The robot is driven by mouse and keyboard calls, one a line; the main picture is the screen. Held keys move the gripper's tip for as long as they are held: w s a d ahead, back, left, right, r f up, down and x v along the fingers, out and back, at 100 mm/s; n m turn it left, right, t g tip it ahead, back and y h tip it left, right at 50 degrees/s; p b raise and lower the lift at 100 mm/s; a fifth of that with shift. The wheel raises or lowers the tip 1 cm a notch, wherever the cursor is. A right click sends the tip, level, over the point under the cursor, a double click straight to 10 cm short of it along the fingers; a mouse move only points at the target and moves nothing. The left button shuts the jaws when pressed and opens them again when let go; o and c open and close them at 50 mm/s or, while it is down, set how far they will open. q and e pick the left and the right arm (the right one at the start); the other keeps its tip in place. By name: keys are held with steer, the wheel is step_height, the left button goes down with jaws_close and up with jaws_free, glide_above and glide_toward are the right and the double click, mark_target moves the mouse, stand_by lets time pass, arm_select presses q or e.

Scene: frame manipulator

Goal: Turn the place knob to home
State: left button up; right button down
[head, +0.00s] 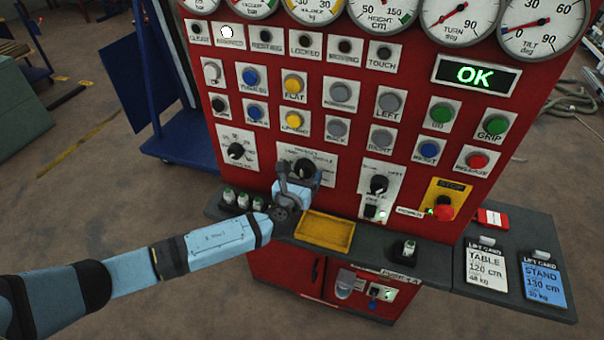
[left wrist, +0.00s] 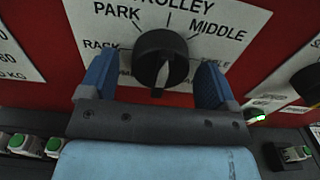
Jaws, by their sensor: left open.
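A black rotary knob (left wrist: 160,62) sits on a white dial plate on the red panel. Readable marks around it are RACK, PARK, TROLLEY and MIDDLE; a mark at the lower right is partly hidden by a finger. Its pale pointer line is at the bottom, pointing down. The knob also shows in the head view (head: 304,167), partly behind my gripper. My left gripper (left wrist: 157,85) is open, with one blue finger on each side of the knob and visible gaps between. It also shows in the head view (head: 299,178). My right gripper is not in view.
Other black knobs stand to the left (head: 236,151) and right (head: 378,185). Several coloured buttons and gauges are above. A ledge below holds a yellow tray (head: 326,232) and small green-topped items. A red stop button (head: 443,212) is at right. A display (head: 476,75) reads OK.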

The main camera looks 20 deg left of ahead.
arm_select(q)
steer(key=shift+c, duration=0.2)
steer(key=c, duration=0.9)
